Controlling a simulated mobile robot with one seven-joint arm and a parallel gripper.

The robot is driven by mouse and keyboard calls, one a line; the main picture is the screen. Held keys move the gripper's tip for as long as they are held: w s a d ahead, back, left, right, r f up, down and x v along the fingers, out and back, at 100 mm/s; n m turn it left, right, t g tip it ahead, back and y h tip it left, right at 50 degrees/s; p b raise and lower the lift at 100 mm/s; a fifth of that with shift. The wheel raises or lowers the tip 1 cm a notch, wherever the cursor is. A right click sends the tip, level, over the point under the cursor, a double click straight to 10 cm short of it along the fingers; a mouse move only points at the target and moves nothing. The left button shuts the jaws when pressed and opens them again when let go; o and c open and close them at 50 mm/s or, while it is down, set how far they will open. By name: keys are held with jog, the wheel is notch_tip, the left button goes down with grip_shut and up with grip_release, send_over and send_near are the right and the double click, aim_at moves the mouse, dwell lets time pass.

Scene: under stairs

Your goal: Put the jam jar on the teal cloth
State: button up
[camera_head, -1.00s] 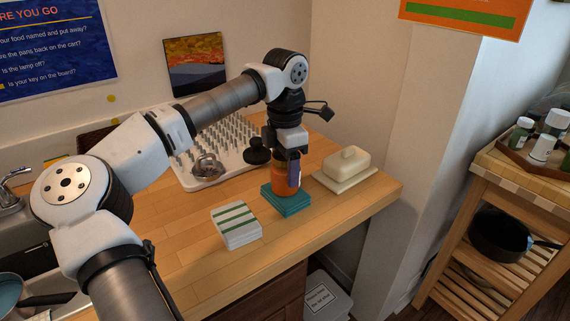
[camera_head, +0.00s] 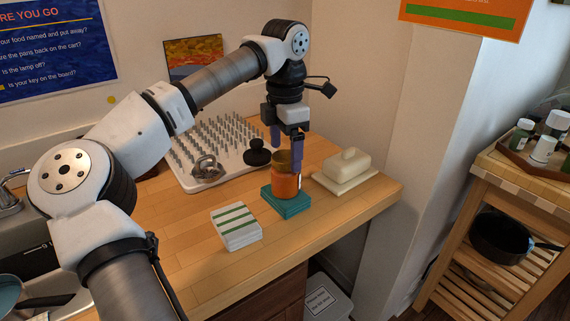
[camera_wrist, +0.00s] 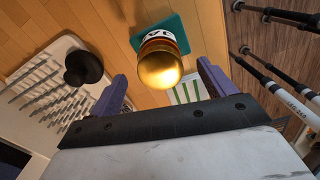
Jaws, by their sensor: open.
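The jam jar (camera_head: 286,182), orange with a gold lid, stands upright on the folded teal cloth (camera_head: 287,207) on the wooden counter. In the wrist view the jar's gold lid (camera_wrist: 160,70) faces the camera, and a corner of the teal cloth (camera_wrist: 176,32) shows behind it. My gripper (camera_head: 286,147) is open and empty above the jar. Its two purple fingers are spread on either side of the lid, apart from it, in the wrist view (camera_wrist: 160,88).
A striped white-and-green cloth stack (camera_head: 236,226) lies left of the teal cloth. A cream butter dish (camera_head: 346,170) stands close on the right. A peg drying rack (camera_head: 215,150) with a black knobbed object (camera_head: 257,154) is behind. The counter's front edge is near.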

notch_tip(320, 180, up, 7)
jog(key=shift+r, duration=0.1)
dwell(0.3)
